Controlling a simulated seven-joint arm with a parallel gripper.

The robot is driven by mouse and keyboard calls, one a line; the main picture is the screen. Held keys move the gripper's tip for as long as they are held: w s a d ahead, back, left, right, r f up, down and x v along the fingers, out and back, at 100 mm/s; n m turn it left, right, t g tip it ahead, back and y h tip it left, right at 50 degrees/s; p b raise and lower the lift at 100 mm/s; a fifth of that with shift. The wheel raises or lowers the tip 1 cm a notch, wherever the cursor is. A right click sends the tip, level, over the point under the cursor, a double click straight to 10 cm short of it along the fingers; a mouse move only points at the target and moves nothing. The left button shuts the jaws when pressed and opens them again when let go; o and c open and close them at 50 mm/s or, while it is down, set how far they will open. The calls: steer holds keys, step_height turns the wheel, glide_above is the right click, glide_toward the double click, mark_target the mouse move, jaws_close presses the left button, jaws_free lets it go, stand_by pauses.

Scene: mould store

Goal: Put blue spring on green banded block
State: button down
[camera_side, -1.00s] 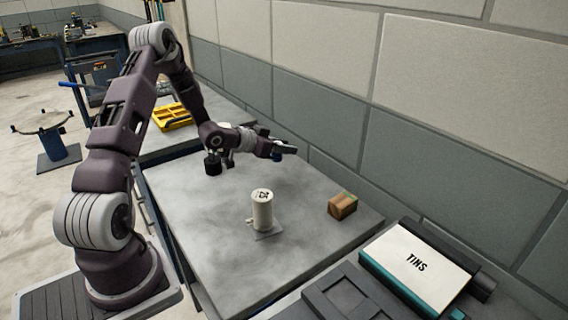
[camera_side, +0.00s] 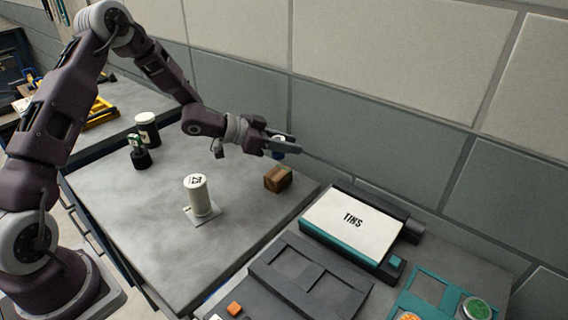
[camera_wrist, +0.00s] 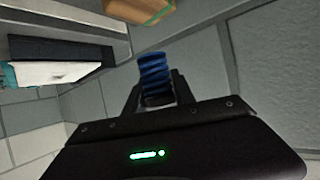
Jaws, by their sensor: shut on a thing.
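My gripper (camera_side: 280,147) is shut on the blue spring (camera_wrist: 155,76). The spring's coils stand out from between the fingers in the wrist view. In the side view only a small blue part (camera_side: 278,153) shows at the fingers. The banded block (camera_side: 277,179) is a brown wooden block on the grey table, near its right edge by the wall. In the wrist view the block (camera_wrist: 124,8) is cut off at the top edge and shows a green patch. The spring is apart from the block. In the side view the gripper is above or behind it; I cannot tell which.
A white cylinder (camera_side: 198,194) stands on a small plate (camera_side: 187,214) left of the block. A black jar with a pale lid (camera_side: 147,128) and a dark item with a green top (camera_side: 141,158) stand farther back. A TINS box (camera_side: 352,226) lies right; the wall runs behind.

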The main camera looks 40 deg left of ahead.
mark_target(288, 170)
step_height(288, 170, down, 5)
steer(key=shift+r, duration=0.1)
steer(key=c, duration=1.1)
jaws_free()
steer(key=shift+o, duration=0.2)
